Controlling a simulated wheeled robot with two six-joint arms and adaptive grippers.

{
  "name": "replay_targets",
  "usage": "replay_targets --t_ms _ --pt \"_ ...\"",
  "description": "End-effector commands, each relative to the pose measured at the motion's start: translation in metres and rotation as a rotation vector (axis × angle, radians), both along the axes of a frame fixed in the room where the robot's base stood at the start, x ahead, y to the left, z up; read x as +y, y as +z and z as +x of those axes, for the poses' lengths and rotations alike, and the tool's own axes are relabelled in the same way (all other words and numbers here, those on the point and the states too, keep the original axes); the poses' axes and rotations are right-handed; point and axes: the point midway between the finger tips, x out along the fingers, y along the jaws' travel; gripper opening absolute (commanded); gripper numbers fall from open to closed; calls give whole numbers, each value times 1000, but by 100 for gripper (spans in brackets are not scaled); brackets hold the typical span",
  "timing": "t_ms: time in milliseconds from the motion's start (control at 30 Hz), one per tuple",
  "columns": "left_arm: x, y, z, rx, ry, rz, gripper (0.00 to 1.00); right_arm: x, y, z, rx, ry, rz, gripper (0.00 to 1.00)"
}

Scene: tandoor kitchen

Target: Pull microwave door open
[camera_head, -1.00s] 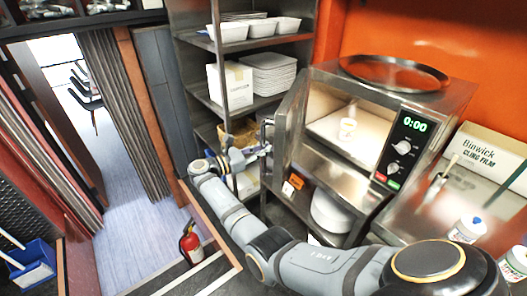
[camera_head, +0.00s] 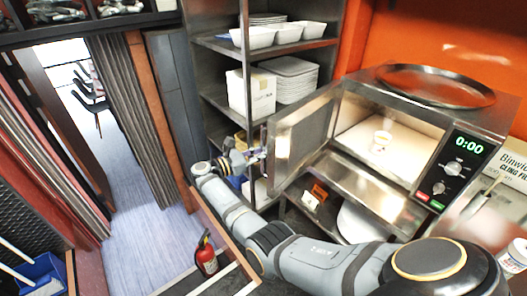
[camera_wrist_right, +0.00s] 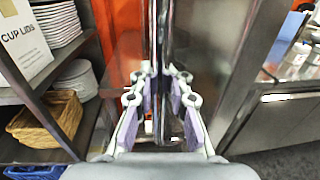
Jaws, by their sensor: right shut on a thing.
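My right gripper (camera_head: 255,156) is at the door's free edge. In the right wrist view my right gripper (camera_wrist_right: 162,78) is shut on the upright door handle (camera_wrist_right: 164,35), with one finger on each side. My left gripper is out of view.
A steel rack (camera_head: 222,90) with white trays, plates and boxes stands close behind the door. A round tray (camera_head: 435,85) lies on top of the microwave. A fire extinguisher (camera_head: 206,255) stands on the floor at lower left. The wicker basket (camera_wrist_right: 48,120) shows beside the gripper.

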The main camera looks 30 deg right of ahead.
Motion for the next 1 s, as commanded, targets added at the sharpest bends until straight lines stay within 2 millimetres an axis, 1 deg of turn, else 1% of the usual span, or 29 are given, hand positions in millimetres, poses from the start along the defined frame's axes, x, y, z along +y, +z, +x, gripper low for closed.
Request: replay_targets --t_ms 33,233,267,400,433,667,767,867,967,1000 --pt "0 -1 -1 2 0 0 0 3 -5 0 7 3 8 0" --pt "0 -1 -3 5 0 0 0 3 -4 0 6 3 8 0" --pt "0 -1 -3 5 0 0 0 3 -4 0 6 3 8 18" --pt "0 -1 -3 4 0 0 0 2 -3 0 4 2 5 38" --pt "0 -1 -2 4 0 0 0 2 -2 0 3 2 5 39" --pt "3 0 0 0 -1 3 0 1 -1 0 1 1 2 39" --pt "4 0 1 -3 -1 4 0 5 0 1 1 2 2 39" --pt "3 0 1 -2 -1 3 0 20 -1 1 2 3 4 39" --pt "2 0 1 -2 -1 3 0 45 0 2 2 4 4 39" --pt "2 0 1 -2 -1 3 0 57 0 3 3 6 4 39"
